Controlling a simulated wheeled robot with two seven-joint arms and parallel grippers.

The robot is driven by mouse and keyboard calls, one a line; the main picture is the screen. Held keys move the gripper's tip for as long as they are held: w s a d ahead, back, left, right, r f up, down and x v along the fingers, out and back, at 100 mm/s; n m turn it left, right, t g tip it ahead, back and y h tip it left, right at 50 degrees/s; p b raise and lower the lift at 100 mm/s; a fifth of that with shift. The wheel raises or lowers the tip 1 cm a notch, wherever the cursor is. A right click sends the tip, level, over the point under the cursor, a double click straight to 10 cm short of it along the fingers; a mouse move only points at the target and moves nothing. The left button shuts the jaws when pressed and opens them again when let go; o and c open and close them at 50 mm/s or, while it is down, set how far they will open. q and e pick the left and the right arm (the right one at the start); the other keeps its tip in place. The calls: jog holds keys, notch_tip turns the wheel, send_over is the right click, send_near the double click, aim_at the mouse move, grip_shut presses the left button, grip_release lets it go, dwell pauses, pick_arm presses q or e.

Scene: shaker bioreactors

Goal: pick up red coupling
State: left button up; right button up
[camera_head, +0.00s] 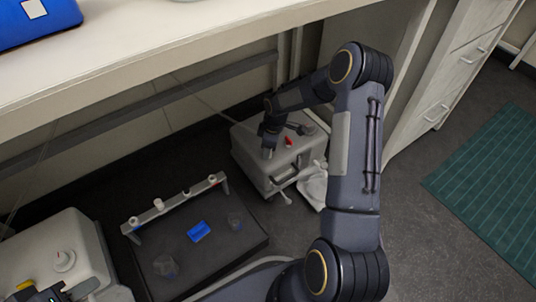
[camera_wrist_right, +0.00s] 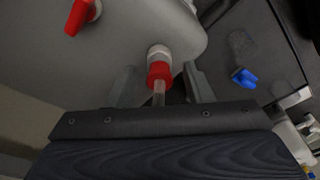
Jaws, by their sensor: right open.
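A red coupling (camera_wrist_right: 159,73) shows in the right wrist view, with a white collar above it and a clear tube below it. It sits at the edge of a pale rounded box (camera_wrist_right: 125,30). My right gripper (camera_wrist_right: 160,88) is open, with one finger on each side of the coupling and visible gaps between. In the head view the right gripper (camera_head: 268,153) is at the front of the white box (camera_head: 250,165), where the coupling is hidden or too small to make out.
A second red part (camera_head: 288,141) is on the box top. A dark tray (camera_head: 240,250) holds a blue piece (camera_head: 199,231) and clear vessels beside a rail (camera_head: 165,208). Another white box (camera_head: 60,240) stands at left. The bench (camera_head: 160,40) overhangs the box; open floor lies right.

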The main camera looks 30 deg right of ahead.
jog(key=shift+f, duration=0.2)
grip_shut()
jog(key=shift+r, duration=0.15)
